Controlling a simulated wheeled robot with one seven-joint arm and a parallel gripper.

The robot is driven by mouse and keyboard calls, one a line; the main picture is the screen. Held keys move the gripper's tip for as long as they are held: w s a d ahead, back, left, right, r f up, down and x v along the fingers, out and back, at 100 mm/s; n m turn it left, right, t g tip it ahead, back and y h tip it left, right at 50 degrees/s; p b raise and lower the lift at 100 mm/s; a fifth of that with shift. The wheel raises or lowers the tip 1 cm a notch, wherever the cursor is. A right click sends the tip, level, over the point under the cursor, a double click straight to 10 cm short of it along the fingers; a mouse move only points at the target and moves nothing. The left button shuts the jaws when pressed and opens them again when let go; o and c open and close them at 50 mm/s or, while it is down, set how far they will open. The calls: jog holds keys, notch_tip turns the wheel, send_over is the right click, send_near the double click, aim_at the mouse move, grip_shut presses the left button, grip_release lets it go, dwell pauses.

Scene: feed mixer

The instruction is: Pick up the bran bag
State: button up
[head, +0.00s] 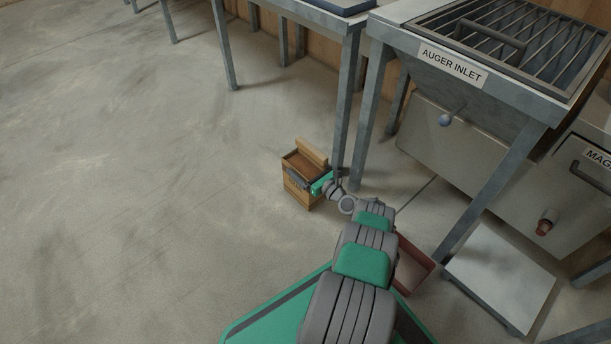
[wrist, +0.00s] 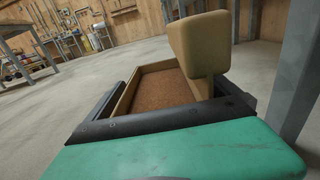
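My gripper (head: 301,181) is at the bag's upper part. Its two dark fingers (wrist: 180,90) reach along either side of the bag, spread wide, and they do not look closed on it. The lower part of the bag is hidden behind my gripper in the wrist view.
The auger inlet (head: 452,66) stands on metal legs to the right of the bag. A workbench (head: 318,18) is behind it, with a leg close to my gripper. A low pale platform (head: 500,275) lies at the right. The floor (head: 130,180) to the left is clear.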

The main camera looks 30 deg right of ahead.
jog(key=c, duration=2)
jog(key=shift+r, duration=0.1)
jog(key=shift+c, duration=0.3)
